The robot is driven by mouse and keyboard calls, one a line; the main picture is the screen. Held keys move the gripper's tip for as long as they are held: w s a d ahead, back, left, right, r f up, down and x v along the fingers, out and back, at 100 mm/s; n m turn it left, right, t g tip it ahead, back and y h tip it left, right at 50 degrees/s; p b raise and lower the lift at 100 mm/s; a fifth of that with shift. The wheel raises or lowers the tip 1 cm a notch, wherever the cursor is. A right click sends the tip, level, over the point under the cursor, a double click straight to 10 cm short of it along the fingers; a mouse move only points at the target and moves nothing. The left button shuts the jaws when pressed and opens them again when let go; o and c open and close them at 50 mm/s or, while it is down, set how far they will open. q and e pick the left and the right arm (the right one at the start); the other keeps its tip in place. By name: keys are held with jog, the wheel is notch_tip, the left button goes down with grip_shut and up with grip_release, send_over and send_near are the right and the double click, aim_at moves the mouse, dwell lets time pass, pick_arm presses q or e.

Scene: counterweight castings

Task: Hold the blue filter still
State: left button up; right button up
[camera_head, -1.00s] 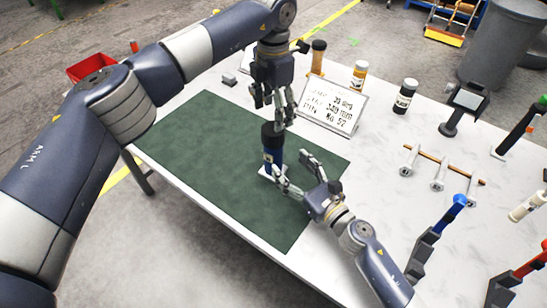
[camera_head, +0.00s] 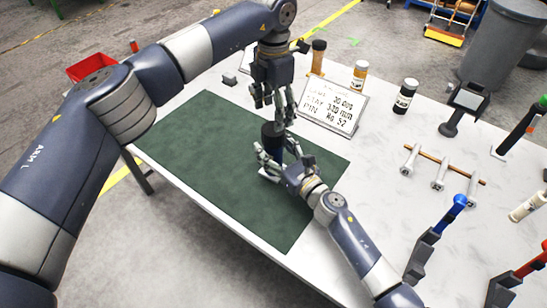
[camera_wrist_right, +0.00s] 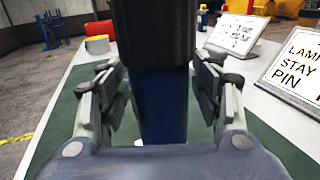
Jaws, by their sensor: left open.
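The blue filter (camera_head: 276,155), with a black upper part, stands upright on a small pale base (camera_head: 268,174) on the green mat (camera_head: 215,150). My right gripper (camera_head: 272,158) has its fingers on either side of the filter. In the right wrist view the filter's blue body (camera_wrist_right: 162,108) stands between the two fingers (camera_wrist_right: 162,95), with a narrow gap seeming to show on each side. My left gripper (camera_head: 274,112) points down just above the black top, open; whether its fingertips touch the top is unclear.
A tilted sign (camera_head: 333,103) stands close behind the filter. Bottles (camera_head: 405,96), a dark stand (camera_head: 462,108) and a rod on posts (camera_head: 440,168) occupy the table's right side. A small grey block (camera_head: 229,79) lies beyond the mat. The mat's left part is clear.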

grip_shut()
pick_arm(q)
jog(key=n, duration=3.1)
